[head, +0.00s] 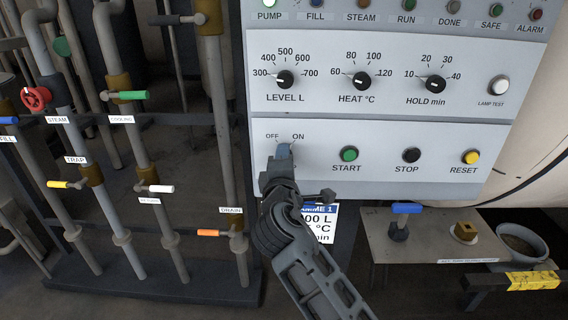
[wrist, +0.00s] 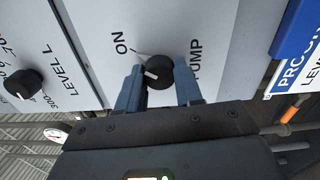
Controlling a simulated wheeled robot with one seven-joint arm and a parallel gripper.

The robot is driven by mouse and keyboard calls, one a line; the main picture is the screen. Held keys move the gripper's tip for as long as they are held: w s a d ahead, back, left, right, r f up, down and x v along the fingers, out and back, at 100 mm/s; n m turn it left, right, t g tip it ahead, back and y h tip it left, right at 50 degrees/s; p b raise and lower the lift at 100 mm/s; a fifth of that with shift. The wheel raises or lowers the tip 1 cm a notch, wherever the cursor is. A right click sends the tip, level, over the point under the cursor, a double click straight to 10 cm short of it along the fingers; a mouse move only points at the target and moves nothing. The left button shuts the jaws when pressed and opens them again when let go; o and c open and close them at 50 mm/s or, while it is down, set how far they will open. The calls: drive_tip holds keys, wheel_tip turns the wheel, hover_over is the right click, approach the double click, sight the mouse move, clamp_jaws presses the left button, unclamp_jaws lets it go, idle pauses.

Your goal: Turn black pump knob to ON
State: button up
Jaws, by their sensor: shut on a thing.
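The black pump knob (wrist: 160,73) sits between the two blue fingertips of my gripper (wrist: 158,79) in the wrist view, one finger on each side of it. My gripper is shut on it. The knob's white mark points left and slightly down there, away from the printed tick line beside the ON label (wrist: 121,49). The OFF label is hidden in that view. In the head view my gripper (head: 284,151) covers the knob, just below the OFF label (head: 272,136) and ON label (head: 298,137).
Right of my gripper are the green START button (head: 349,154), black STOP button (head: 411,155) and yellow RESET button (head: 471,157). The LEVEL L knob (head: 285,79) is above. Pipes with coloured valve handles stand left. A small table (head: 430,255) is lower right.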

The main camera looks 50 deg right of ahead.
drive_tip(key=shift+f, duration=0.1)
idle(0.3)
drive_tip(key=o, duration=1)
drive_tip(key=shift+o, duration=0.2)
drive_tip(key=v, duration=0.7)
drive_tip(key=shift+s+a+b, duration=0.25)
drive_tip(key=shift+a+b, duration=0.05)
drive_tip(key=shift+a, duration=0.05)
